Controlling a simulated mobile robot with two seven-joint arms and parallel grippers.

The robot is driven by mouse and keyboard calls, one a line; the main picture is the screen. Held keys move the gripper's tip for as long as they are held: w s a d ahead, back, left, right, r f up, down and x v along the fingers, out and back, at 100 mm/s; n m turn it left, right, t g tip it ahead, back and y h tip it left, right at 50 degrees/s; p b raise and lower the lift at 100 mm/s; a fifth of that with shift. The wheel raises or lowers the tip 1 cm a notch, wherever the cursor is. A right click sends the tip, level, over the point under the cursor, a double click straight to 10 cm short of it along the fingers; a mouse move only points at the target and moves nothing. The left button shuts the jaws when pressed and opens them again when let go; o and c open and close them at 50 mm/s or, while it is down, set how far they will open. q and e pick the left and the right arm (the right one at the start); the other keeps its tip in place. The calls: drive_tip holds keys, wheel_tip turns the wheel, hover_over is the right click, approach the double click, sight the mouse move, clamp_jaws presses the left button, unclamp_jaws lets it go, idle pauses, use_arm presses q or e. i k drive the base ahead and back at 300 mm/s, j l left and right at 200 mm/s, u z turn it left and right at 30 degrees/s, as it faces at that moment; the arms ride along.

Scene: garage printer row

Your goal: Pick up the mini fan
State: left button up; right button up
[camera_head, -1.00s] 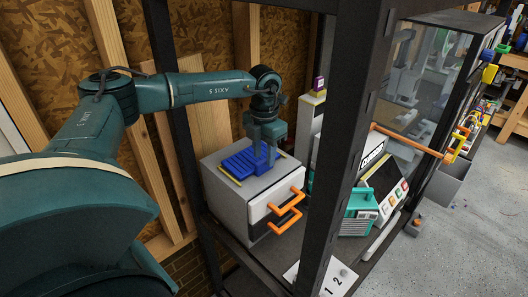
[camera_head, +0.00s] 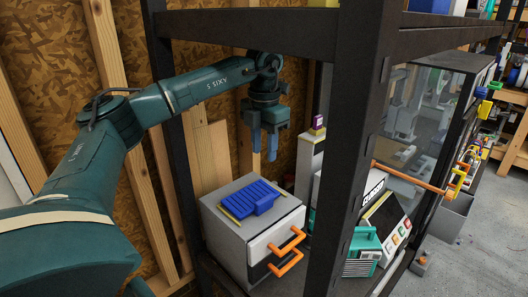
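I cannot surely pick out a mini fan in the head view. A blue slatted thing (camera_head: 249,197) lies on top of a small grey-white drawer cabinet (camera_head: 225,232) on the shelf, with a blue block-like part at its front. My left gripper (camera_head: 264,150) points down above and behind the blue thing, clear of it. Its two fingers are apart, with a narrow gap and nothing seen between them. My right gripper is not in view.
The cabinet has orange handles (camera_head: 284,253) at its front. A teal box with a grille (camera_head: 362,253) stands to the right, partly behind a dark rack post (camera_head: 345,165). A dark crossbar (camera_head: 255,25) runs above my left arm. A wood panel wall (camera_head: 50,60) stands behind.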

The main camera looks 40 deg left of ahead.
sight(354, 267)
drive_tip(key=k, duration=1)
